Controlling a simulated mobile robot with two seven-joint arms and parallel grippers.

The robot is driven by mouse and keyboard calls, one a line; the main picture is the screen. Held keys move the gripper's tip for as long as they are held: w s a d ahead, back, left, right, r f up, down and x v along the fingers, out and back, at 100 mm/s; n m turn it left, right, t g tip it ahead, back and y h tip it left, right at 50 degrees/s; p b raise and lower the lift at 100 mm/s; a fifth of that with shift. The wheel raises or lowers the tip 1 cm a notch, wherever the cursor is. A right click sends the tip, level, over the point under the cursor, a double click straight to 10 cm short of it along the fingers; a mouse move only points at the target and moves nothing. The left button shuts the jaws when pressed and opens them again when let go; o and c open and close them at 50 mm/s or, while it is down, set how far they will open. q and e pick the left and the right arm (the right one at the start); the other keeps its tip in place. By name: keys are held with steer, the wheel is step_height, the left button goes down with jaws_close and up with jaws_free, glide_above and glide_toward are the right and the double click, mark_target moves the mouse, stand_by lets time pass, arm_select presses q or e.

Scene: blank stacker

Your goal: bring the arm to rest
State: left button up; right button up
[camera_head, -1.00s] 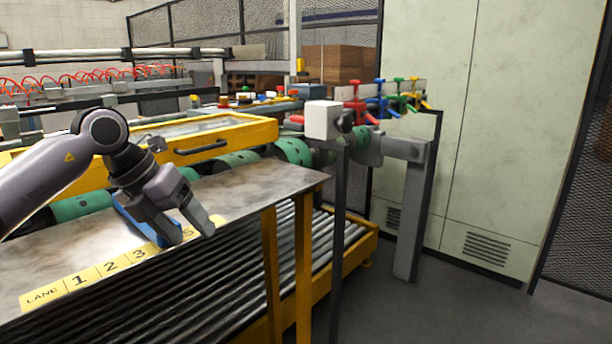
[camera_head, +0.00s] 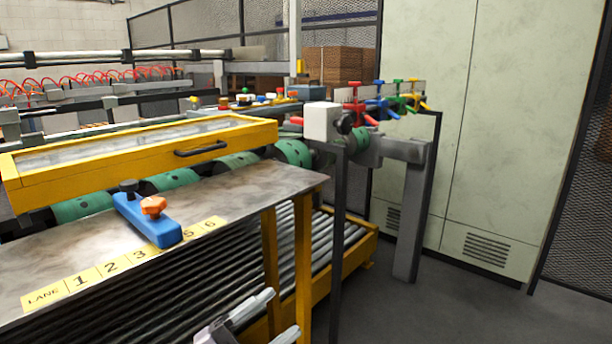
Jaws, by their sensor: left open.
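My left gripper (camera_head: 285,312) shows at the bottom edge, low in front of the metal plate. Its two grey fingers are apart with nothing between them, and the rest of the arm is out of the picture. My right gripper is not in view. A blue block (camera_head: 150,220) with an orange knob (camera_head: 153,205) and a black knob lies on the metal plate (camera_head: 60,262). Its near end meets the yellow lane label strip (camera_head: 107,268) and covers part of the numbers. The gripper is well apart from the block.
A yellow-framed cover (camera_head: 110,172) and green rollers (camera_head: 238,160) lie behind the plate. Metal rollers (camera_head: 235,262) and yellow posts (camera_head: 303,258) are under and beside it. Red, blue, green and yellow clamps (camera_head: 378,106) hang at the back. Grey floor (camera_head: 440,310) is clear at right.

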arm_select(q)
steer(key=s+a+f+n+t+y, duration=0.2)
steer(key=a+f+n+t+y, duration=0.35)
steer(key=f+n+y, duration=0.45)
steer(key=s+a+f+n+g+y, duration=0.3)
steer(key=s+a+f+n, duration=0.1)
steer(key=s+f, duration=0.4)
steer(key=s+a+f+n+g+y, duration=0.3)
steer(key=s+a+f+n+g, duration=0.1)
steer(key=s+f, duration=0.4)
step_height(320, 180, down, 2)
steer(key=shift+s+a+f+n, duration=0.1)
steer(key=shift+s+a+n, duration=0.2)
steer(key=shift+a+n, duration=0.7)
steer(key=shift+d, duration=0.25)
